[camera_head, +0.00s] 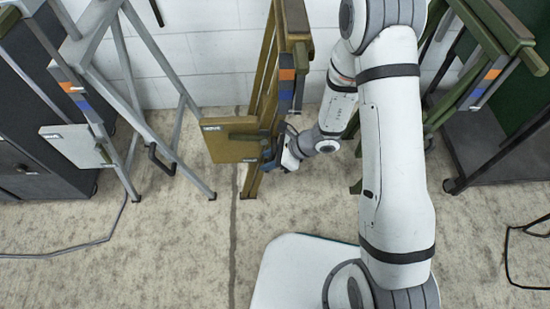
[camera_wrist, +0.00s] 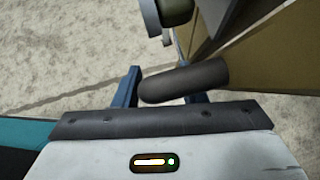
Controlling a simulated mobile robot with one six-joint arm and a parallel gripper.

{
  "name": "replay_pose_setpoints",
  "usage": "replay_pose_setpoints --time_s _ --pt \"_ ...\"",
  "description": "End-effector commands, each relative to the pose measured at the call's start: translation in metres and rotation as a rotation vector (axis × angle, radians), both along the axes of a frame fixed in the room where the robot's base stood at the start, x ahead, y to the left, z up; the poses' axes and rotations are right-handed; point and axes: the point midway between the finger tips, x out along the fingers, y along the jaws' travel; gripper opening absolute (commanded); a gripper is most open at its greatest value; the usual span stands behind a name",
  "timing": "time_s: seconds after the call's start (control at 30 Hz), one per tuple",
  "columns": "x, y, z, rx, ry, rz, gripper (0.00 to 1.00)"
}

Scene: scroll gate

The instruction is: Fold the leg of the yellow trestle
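The yellow trestle (camera_head: 268,75) stands upright at the centre by the back wall, seen nearly edge-on. It has a yellow plate (camera_head: 228,141) with a small label low on its left side, and an orange and blue marking on its leg. My gripper (camera_head: 268,152) is at the trestle's lower right side, partly hidden by it and by my wrist. In the wrist view its two blue fingers (camera_wrist: 163,92) are apart. A dark rounded handle (camera_wrist: 185,82) lies across the space by the fingers and covers part of the right one. I cannot tell whether they touch.
A grey trestle (camera_head: 130,90) with a white plate stands at left beside a dark cabinet (camera_head: 25,110). A green trestle (camera_head: 490,50) stands at right near a dark cart. Cables lie on the floor at both sides.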

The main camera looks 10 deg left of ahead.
Motion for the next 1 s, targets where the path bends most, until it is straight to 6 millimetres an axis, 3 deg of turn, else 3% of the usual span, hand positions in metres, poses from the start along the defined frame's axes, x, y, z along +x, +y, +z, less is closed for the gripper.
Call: replay_pose_setpoints --time_s 0.17,0.6,1.0 --pt "-0.001 -0.003 0.001 -0.003 0.003 0.001 0.38" --pt "0.010 -0.050 0.048 0.000 0.001 -0.002 0.38" --pt "0.010 -0.057 0.053 0.000 0.001 0.000 0.38"
